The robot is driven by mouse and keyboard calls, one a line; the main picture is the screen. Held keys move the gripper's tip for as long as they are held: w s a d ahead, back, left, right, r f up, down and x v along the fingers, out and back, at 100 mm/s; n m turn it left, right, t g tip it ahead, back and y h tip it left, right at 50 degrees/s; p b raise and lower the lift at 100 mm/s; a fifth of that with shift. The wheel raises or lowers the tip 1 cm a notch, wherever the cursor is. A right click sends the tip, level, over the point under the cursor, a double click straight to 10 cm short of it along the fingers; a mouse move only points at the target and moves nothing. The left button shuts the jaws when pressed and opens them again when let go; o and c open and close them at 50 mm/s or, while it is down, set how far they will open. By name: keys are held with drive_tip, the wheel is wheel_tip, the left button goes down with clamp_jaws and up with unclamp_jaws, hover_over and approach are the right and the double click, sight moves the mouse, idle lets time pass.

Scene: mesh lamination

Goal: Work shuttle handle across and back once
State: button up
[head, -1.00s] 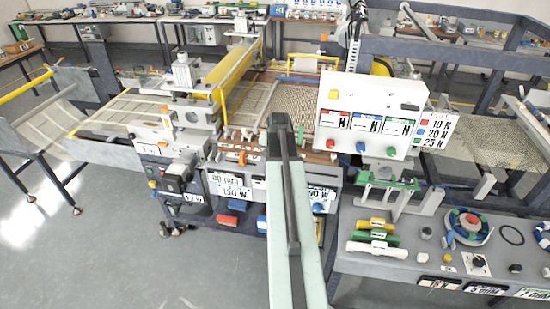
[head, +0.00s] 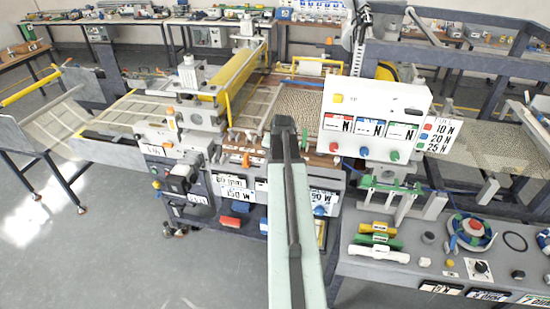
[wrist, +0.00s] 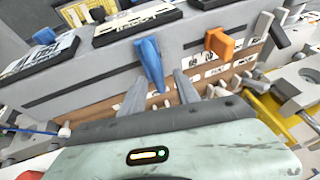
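In the wrist view my gripper (wrist: 160,82) has its two grey fingers apart. A blue handle (wrist: 148,60) stands out of the grey machine front, with its near end between or just above the fingers. I cannot tell whether they touch. An orange handle (wrist: 219,43) sits to the right on the same front, outside the fingers. I cannot tell from a label which one is the shuttle handle. In the head view my arm reaches to the front of the laminating machine (head: 240,178) and hides the gripper and the blue handle. The orange handle (head: 246,159) shows left of the arm.
A white panel (head: 372,112) with coloured buttons stands right of my arm. A bench (head: 400,262) with coloured bars and knobs is at the lower right. A yellow bracket (wrist: 270,115) is close on the right in the wrist view.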

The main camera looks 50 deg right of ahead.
drive_tip(key=p+v, duration=0.5)
drive_tip(key=v, duration=0.2)
drive_tip(key=shift+p, duration=0.4)
drive_tip(key=w+d+f+y+b, duration=0.1)
drive_tip(key=f+b, duration=0.1)
drive_tip(key=f+g+y+b, duration=0.1)
drive_tip(key=f, duration=0.1)
drive_tip(key=w+d+f+g+y+b, duration=0.1)
drive_tip(key=f+y+b, duration=0.1)
drive_tip(key=f, duration=0.1)
drive_tip(key=shift+w+d+b, duration=0.3)
